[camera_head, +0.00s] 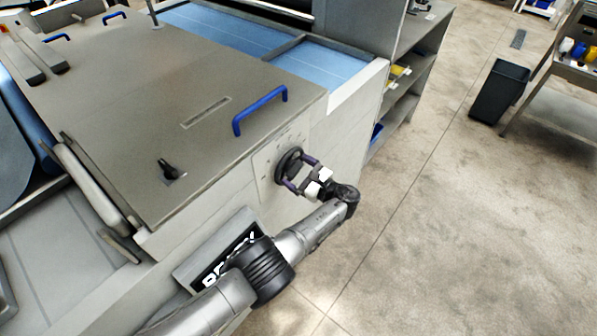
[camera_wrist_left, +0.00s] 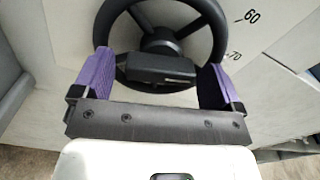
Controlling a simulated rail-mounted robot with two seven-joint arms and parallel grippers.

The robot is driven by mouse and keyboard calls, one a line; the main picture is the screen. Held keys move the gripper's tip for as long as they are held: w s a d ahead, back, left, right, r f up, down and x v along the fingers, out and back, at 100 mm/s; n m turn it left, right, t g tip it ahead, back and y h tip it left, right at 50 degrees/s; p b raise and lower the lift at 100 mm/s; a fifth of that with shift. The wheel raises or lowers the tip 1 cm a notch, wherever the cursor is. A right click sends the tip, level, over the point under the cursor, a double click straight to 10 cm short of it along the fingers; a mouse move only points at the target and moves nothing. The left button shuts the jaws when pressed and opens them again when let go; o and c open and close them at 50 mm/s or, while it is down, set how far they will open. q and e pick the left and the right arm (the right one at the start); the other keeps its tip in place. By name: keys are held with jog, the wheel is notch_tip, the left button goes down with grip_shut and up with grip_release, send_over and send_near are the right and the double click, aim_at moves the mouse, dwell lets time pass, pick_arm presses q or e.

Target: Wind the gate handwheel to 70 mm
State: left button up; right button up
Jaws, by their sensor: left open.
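The gate handwheel (camera_head: 284,164) is a dark spoked wheel on the side panel of the sheeter. A dark block lies across the wheel's near part. My left gripper (camera_head: 301,173) is at the wheel, its two purple fingers (camera_wrist_left: 154,74) spread on either side of that block and near the rim. Contact cannot be told. The wheel's pointer reading cannot be made out. My right gripper is not in view.
A blue handle (camera_head: 260,109) and a black knob (camera_head: 172,170) stand on the sheeter's grey cover (camera_head: 165,85). A lettered sign (camera_head: 228,262) is partly behind my left arm. Shelves (camera_head: 412,70) and a black bin (camera_head: 499,92) stand farther off.

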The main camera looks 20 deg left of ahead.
pick_arm(q)
jog(key=shift+d, duration=0.1)
jog(key=b+v, duration=0.2)
jog(key=v, duration=1.1)
jog(key=shift+d+b, duration=0.25)
jog(key=shift+b, duration=0.1)
jog(key=shift+s, duration=0.15)
